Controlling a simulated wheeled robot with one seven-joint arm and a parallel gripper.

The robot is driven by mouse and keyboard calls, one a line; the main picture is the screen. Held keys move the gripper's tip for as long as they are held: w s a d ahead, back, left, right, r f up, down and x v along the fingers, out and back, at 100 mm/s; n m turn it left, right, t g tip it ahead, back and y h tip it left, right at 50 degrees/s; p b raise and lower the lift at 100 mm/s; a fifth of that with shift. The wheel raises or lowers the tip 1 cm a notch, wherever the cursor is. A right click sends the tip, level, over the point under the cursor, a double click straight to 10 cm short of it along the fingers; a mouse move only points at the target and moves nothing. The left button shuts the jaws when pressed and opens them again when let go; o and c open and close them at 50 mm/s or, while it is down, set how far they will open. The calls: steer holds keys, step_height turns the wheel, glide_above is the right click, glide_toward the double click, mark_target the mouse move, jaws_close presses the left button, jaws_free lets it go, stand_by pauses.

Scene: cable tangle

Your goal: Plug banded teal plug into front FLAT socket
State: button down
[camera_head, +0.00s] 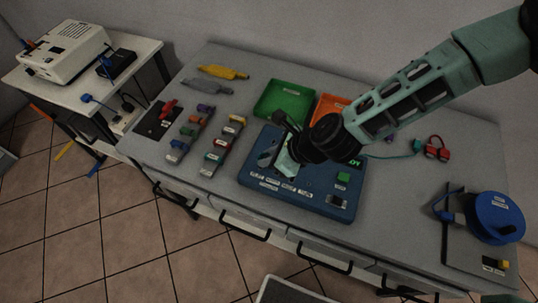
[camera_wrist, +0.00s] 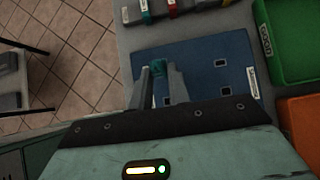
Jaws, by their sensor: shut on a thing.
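My gripper (camera_wrist: 161,72) is shut on a small teal plug (camera_wrist: 158,70), which shows only partly between the fingertips in the wrist view. In the head view my gripper (camera_head: 269,156) is over the left part of the blue board (camera_head: 318,207), and the plug is hidden there. The board also shows in the wrist view (camera_wrist: 195,60), with small dark square sockets (camera_wrist: 222,63) behind the fingers' right side. I cannot tell the socket shapes, see the band, or tell whether the plug touches the board. A teal cable (camera_head: 392,156) runs right from behind my wrist.
A green bin (camera_head: 284,100) and an orange bin (camera_head: 325,104) stand behind the board. Strips with coloured plugs (camera_head: 222,145) lie to its left. A red plug cluster (camera_head: 436,150) and a blue reel (camera_head: 493,218) are at right. Drawer handles (camera_head: 246,234) line the front.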

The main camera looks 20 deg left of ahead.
steer(key=shift+f+b, duration=0.8)
steer(key=shift+f, duration=0.3)
steer(key=c, duration=1.3)
jaws_free()
steer(key=shift+o, duration=0.2)
steer(key=b+v, duration=0.2)
steer(key=v, duration=1.5)
steer(key=s+d+r+n+h, duration=0.3)
steer(key=s+d+r+n, duration=0.2)
steer(key=n, duration=0.8)
steer(key=s+d+r+n+h, duration=0.4)
steer(key=s+d+r+n, duration=0.1)
steer(key=d+n, duration=0.7)
steer(key=shift+s+d+r+n+h, duration=0.3)
steer(key=shift+r+n, duration=0.1)
steer(key=shift+r, duration=0.2)
